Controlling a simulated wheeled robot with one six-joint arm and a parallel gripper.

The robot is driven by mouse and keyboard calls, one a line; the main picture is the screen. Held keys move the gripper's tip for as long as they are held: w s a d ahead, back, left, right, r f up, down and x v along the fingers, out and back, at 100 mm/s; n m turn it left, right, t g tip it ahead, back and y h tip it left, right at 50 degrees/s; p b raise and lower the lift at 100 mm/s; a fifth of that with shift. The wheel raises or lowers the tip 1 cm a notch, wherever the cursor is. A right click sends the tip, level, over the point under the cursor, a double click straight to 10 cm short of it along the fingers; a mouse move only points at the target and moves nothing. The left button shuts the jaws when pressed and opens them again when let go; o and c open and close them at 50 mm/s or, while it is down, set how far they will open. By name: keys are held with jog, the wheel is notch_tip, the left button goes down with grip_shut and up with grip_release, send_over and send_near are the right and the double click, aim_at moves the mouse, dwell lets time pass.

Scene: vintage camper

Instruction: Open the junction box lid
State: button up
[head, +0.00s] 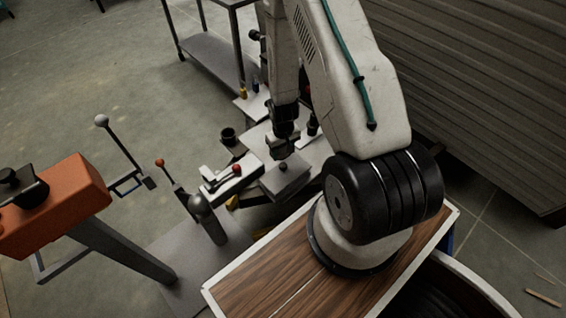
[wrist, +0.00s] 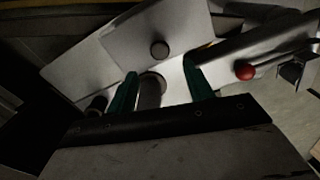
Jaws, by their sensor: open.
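A grey junction box (head: 287,182) with a small dark round knob (head: 283,165) on its flat lid sits on the pale bench. The lid looks closed and flat. In the wrist view the lid (wrist: 180,25) is a grey plate, with the same knob (wrist: 159,50) just beyond my fingertips. My gripper (head: 280,150) points down close above the lid in the head view. In the wrist view its two green fingers (wrist: 160,70) are apart, and the knob is not between them. Whether the fingers touch the lid cannot be told.
A red-knobbed lever (head: 237,170) stands left of the box; its red ball shows in the wrist view (wrist: 244,70). A dark cylinder (wrist: 150,92) shows between my fingers.

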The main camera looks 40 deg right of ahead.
aim_at(283, 165)
notch_tip(283, 165, down, 7)
jog(key=shift+f, duration=0.15)
dwell(0.4)
grip_shut()
